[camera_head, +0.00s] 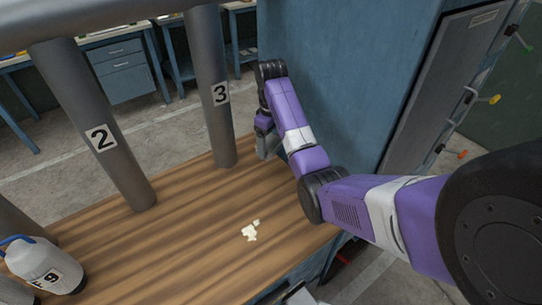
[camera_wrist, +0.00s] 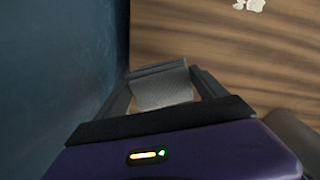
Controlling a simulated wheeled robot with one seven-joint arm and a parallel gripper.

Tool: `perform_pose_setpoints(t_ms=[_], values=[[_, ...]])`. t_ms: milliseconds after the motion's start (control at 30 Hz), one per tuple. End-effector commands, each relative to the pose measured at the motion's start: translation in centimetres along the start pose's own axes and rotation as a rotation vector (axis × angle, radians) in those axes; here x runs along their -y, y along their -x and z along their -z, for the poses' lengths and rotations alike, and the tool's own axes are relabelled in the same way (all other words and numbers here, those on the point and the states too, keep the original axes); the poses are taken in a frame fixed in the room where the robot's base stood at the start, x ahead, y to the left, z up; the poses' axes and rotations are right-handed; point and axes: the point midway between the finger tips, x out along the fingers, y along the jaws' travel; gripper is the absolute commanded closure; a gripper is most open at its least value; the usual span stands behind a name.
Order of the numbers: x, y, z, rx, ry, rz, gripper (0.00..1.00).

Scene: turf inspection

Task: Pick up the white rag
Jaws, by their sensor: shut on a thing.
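My gripper (camera_wrist: 165,88) points down near the blue wall, at the right end of the wooden table. It is shut on a pale grey, finely textured piece (camera_wrist: 163,92) between its fingers. I cannot tell for sure that this is the white rag. In the head view my gripper (camera_head: 267,142) is small and partly hidden by the arm, and what it holds is not clear. A small cream-white broken patch (camera_head: 250,231) lies flat on the table, apart from the gripper. It also shows at the top of the wrist view (camera_wrist: 249,5).
The wooden table (camera_head: 190,235) is mostly bare. Grey posts marked 2 (camera_head: 118,130) and 3 (camera_head: 214,90) stand along its far side. A white bottle with a blue handle (camera_head: 45,268) stands at the left. A tall blue wall (camera_head: 350,70) rises close beside the gripper.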

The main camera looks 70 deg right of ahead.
Motion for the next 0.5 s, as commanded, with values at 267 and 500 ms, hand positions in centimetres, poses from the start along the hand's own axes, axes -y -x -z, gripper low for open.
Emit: perform_pose_setpoints(t_ms=[267,500], values=[[-0.3,4.0,0.0,-0.003,-0.003,-0.005,0.59],[-0.4,5.8,0.2,-0.008,-0.002,-0.008,0.59]])
